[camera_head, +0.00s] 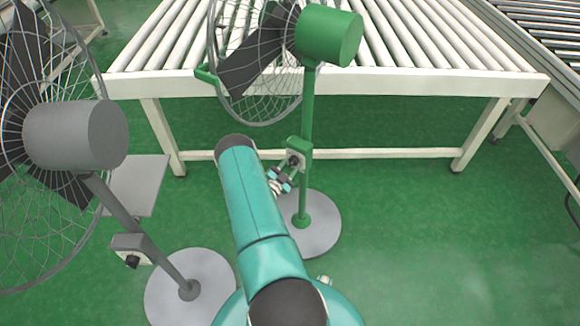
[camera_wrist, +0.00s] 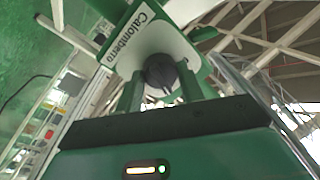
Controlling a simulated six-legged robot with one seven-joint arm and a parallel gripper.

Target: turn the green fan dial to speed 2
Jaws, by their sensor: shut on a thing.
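The green fan (camera_head: 330,36) stands in front of the roller conveyor, on a round grey base. Its green control box (camera_head: 300,148) is partway up the pole. The dark dial (camera_head: 293,160) is on the side of the box facing me. My gripper (camera_head: 287,173) reaches it from below left. In the wrist view, the dial (camera_wrist: 160,72) sits between the two fingers of my gripper (camera_wrist: 160,88), which are shut on it. The dial's speed marks cannot be read.
A grey fan (camera_head: 75,135) with its own box and dial stands at the left, close to my arm. The conveyor (camera_head: 430,82) spans the back. The green floor at the right front is clear.

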